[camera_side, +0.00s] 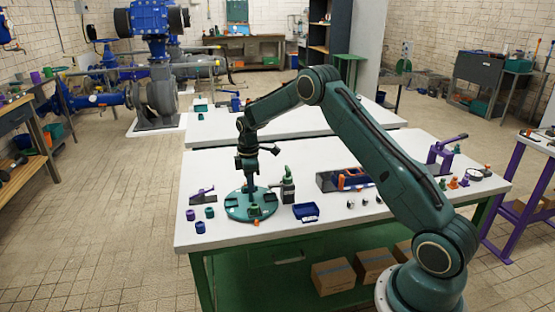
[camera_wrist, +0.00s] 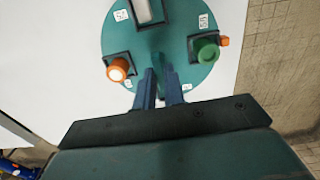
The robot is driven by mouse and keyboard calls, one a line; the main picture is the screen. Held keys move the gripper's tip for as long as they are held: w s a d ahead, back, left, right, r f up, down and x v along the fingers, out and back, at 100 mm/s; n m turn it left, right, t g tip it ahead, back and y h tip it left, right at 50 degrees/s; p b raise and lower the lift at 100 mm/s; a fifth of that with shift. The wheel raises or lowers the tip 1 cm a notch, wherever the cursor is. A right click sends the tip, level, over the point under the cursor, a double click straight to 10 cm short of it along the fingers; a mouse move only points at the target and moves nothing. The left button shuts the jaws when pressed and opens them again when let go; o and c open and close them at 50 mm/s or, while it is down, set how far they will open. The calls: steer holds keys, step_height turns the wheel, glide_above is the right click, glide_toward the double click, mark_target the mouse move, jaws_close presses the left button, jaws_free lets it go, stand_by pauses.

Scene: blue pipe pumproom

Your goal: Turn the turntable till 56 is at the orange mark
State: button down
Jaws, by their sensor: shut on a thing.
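The turntable (camera_side: 236,213) is a round teal disc on the near left of the white table; it also fills the upper middle of the wrist view (camera_wrist: 180,75). It carries a green round part (camera_wrist: 207,50), an orange part with a pale top (camera_wrist: 118,70) and a grey block (camera_wrist: 148,10), each on a dark pad. Small white number labels sit near the rim, too blurred to read surely. The orange mark (camera_side: 256,222) is at the disc's near edge, beside the green part, also in the wrist view (camera_wrist: 224,41). My gripper (camera_wrist: 158,88) points down, shut on a teal upright handle (camera_wrist: 157,62) on the disc.
Small blue and purple parts (camera_side: 200,227) and a purple-grey fixture (camera_side: 202,196) lie to the left.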

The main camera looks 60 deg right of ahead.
steer(key=shift+w+r, duration=0.1)
steer(key=c, duration=1.5)
jaws_free()
steer(key=shift+r, duration=6.9)
